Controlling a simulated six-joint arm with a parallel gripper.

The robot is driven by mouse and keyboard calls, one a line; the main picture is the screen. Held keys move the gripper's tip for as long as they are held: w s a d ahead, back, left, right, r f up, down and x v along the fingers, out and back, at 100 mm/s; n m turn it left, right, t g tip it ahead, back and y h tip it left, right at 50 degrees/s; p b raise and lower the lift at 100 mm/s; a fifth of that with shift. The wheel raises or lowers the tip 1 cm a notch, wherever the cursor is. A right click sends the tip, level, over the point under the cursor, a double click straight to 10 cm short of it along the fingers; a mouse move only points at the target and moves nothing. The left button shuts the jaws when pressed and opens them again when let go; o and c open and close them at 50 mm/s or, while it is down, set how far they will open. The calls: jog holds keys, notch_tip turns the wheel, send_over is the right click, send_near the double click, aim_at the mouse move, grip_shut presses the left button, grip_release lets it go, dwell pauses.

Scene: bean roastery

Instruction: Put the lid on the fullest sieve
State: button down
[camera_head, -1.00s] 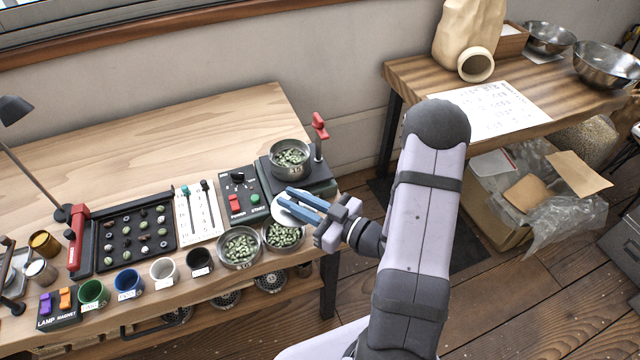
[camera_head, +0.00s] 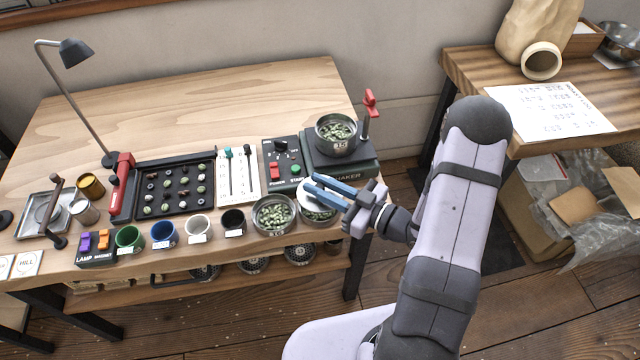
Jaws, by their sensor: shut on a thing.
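My gripper (camera_head: 318,185) is shut on a pale round lid (camera_head: 310,197). It holds the lid over the rear part of the front right sieve (camera_head: 322,219), hiding much of it; I cannot tell whether they touch. Green beans show at that sieve's near side. The front left sieve (camera_head: 256,225) stands beside it and is uncovered, with green beans in it. A third sieve (camera_head: 336,149) with green beans sits uncovered on the black shaker (camera_head: 365,168) behind. I cannot tell which sieve is fullest.
A red-topped post (camera_head: 370,103) stands right of the shaker. Control switches (camera_head: 282,172) and a slider panel (camera_head: 238,172) are to its left. Several cups (camera_head: 198,228) line the front edge. The back of the bench (camera_head: 200,105) is clear.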

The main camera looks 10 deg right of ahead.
jog(key=shift+f+b, duration=0.95)
jog(key=shift+f, duration=0.45)
jog(key=shift+f+b, duration=0.4)
jog(key=shift+f, duration=0.2)
dwell(0.8)
jog(key=c, duration=1.9)
grip_release()
jog(key=p+v, duration=0.1)
jog(key=v, duration=1)
jog(key=shift+r, duration=0.1)
